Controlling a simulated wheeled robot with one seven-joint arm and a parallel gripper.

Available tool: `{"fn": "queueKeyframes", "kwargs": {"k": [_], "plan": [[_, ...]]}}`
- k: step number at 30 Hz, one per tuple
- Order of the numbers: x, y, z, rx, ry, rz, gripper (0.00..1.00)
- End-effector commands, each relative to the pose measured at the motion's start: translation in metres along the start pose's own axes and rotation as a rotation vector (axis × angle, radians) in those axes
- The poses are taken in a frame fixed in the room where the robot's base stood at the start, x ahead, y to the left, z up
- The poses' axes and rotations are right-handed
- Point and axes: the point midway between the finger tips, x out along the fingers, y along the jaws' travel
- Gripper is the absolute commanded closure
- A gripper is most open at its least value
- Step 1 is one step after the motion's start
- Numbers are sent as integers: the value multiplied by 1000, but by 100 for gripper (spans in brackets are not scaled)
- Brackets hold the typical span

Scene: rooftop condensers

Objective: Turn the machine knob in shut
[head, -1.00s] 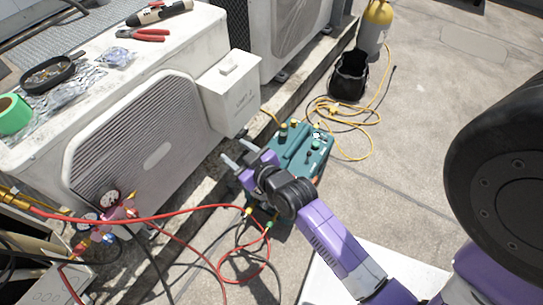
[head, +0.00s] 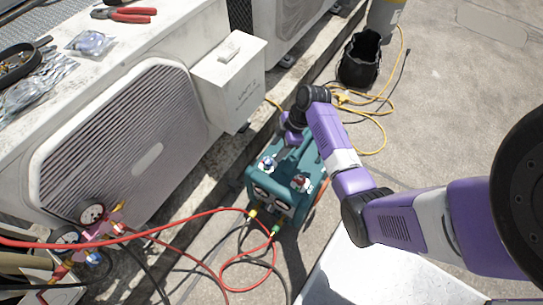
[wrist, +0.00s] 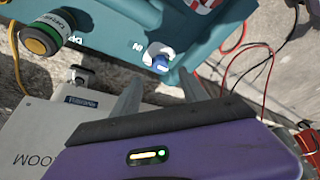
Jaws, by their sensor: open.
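The teal machine (head: 262,178) stands on the rooftop floor beside the condenser. A blue knob on a white base (head: 267,163) and a red-and-white knob (head: 301,183) sit on its top near the front. In the wrist view the blue knob (wrist: 160,60) is next to a label that seems to read "IN". My gripper (wrist: 160,87) is open and empty, with one finger on each side of the blue knob's line in that view; it appears short of the knob, and I cannot tell any contact. In the head view my gripper's fingertips (head: 279,157) are close to the blue knob.
The condenser (head: 130,135) and its white unit box (head: 228,85) stand left of the machine. Red and black hoses (head: 225,272) cross the floor in front. Open floor is to the right.

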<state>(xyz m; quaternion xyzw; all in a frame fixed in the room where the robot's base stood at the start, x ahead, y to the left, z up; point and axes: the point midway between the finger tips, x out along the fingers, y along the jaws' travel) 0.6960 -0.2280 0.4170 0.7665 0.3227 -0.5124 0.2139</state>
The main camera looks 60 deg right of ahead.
Motion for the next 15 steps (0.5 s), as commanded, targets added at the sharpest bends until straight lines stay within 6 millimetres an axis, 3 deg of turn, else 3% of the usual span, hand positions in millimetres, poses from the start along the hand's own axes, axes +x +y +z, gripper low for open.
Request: {"fn": "queueKeyframes", "kwargs": {"k": [9, 15], "plan": [[49, 0, 2, 0, -1, 1, 48], [70, 0, 1, 1, -1, 2, 48]]}}
